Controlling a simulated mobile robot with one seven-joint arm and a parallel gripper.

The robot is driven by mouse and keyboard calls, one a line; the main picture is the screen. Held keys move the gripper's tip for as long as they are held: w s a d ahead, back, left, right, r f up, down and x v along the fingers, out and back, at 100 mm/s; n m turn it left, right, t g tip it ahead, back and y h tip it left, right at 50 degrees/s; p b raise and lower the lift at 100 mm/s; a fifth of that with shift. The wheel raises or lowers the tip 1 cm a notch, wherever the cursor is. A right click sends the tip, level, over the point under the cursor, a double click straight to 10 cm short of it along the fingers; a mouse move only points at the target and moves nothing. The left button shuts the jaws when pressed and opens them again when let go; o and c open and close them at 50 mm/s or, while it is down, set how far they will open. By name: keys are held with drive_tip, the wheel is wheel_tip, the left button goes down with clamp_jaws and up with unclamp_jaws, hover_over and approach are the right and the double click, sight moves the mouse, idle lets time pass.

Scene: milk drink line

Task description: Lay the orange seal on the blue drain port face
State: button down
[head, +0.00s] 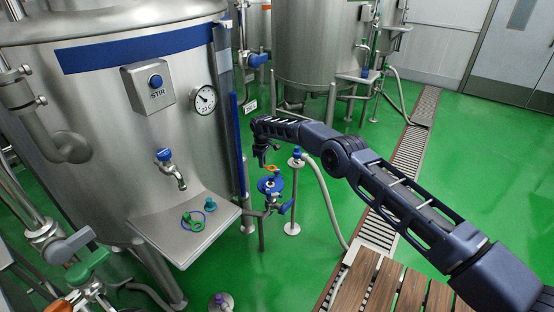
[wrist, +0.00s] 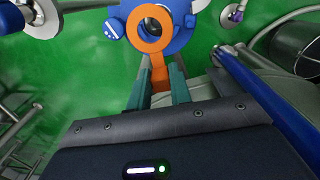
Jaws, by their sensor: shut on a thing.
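My gripper (head: 267,162) is shut on the tab of the orange seal (wrist: 151,47), which sticks out ahead of the fingertips (wrist: 160,84). In the head view the orange seal (head: 270,169) shows as a small piece just under the gripper, a little above the blue drain port (head: 268,187). In the wrist view the seal's ring overlaps the blue port face (wrist: 178,38). The dark port opening (wrist: 149,24) shows through the ring. The ring hides part of the face.
A large steel tank (head: 100,120) stands left of the gripper, with a shelf (head: 160,228) holding a green ring and small fittings. A blue valve handle (head: 287,206) is beside the port. A blue-topped post with a hose (head: 297,162) stands close on the right.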

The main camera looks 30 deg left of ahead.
sight(262, 181)
drive_tip(key=shift+s+a+f, duration=0.1)
drive_tip(key=shift+s+a, duration=0.15)
drive_tip(key=shift+s, duration=0.2)
drive_tip(key=shift+f, duration=4.35)
drive_tip(key=shift+f, duration=0.5)
drive_tip(key=c, duration=1.2)
unclamp_jaws()
drive_tip(key=shift+r, duration=0.1)
wheel_tip(262, 181, up, 11)
drive_tip(key=shift+f, duration=0.2)
